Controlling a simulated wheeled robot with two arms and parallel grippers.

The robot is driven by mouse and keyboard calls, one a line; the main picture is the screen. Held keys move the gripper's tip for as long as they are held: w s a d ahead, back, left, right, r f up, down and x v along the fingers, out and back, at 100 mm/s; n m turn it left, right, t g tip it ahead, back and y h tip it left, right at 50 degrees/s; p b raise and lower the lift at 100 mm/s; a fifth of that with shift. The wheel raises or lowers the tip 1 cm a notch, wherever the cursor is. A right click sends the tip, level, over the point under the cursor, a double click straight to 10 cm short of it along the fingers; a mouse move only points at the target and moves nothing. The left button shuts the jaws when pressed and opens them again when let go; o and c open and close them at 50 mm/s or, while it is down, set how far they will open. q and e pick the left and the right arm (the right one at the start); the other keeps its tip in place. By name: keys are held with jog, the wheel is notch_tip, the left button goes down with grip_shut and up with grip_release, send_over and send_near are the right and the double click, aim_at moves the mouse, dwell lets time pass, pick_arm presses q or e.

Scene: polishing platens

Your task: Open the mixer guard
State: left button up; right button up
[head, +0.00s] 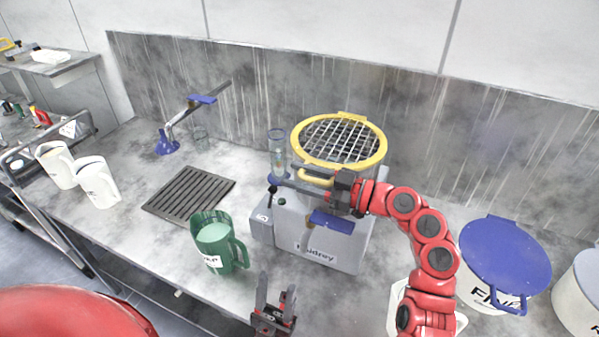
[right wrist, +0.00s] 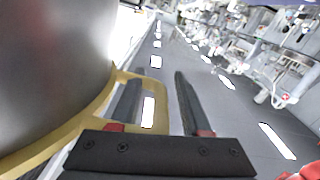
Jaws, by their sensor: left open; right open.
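The mixer guard (head: 381,150) is a yellow ring with a metal grid, lying over the top of the grey mixer (head: 340,253). Its yellow handle (head: 314,181) sticks out at the front. My right gripper (head: 284,176) is at this handle with its jaws open. In the right wrist view the yellow handle loop (right wrist: 163,88) lies around and between the open fingers of my right gripper (right wrist: 160,78); I cannot tell if they touch it. My left gripper (head: 277,285) is open and empty at the bottom, in front of the mixer.
A green jug (head: 210,240) stands left of the mixer, with a drain grate (head: 189,192) behind it. A clear cylinder (head: 277,150) stands by the guard's left side. White jugs (head: 97,182) are far left. A blue-lidded bucket (head: 503,250) stands at right.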

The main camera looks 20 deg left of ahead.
grip_shut()
dwell(1.4)
